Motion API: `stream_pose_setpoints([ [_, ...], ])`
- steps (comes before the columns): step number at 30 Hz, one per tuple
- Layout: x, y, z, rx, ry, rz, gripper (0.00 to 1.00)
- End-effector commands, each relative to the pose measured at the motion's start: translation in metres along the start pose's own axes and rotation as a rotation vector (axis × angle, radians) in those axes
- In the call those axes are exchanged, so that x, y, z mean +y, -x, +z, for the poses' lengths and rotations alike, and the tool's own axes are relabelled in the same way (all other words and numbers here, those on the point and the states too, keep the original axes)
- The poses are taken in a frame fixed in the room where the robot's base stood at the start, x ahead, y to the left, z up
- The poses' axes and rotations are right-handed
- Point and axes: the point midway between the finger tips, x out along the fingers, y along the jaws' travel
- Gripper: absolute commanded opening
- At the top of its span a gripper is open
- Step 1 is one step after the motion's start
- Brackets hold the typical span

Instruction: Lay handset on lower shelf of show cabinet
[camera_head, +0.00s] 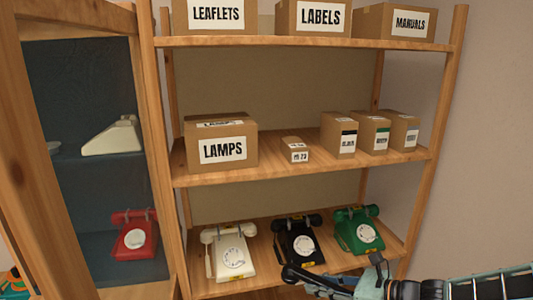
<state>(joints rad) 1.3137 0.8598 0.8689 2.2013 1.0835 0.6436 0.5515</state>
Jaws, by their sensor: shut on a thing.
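A black handset (310,280) is at the bottom of the head view, in front of the shelf rack. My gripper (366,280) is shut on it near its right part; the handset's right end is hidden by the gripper. The show cabinet (146,130) stands at the left with a wooden frame and dark blue interior. Its lower shelf (95,272) carries a red phone (135,235) at the right. Its upper shelf (70,172) carries a cream phone body (113,137) with no handset visible on it. The held handset is right of the cabinet, outside it.
The open rack's bottom shelf (262,243) holds a white phone (231,254), a black phone (300,243) and a green phone (360,232). Its middle shelf (285,172) holds a lamps box (222,147) and several smaller boxes. The cabinet's lower shelf looks clear left of the red phone.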

Motion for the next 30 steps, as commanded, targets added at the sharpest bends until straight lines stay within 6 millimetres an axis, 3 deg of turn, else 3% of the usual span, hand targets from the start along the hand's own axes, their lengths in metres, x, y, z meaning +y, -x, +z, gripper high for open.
stream_pose_setpoints([
  [1,-0.0001,0.0047,0.012,-0.003,0.0,0.0,0.0],
  [6,-0.0003,0.0073,0.0184,-0.003,0.002,-0.002,0.0],
  [30,0.0006,0.0058,0.0151,-0.002,0.005,-0.001,0.0],
])
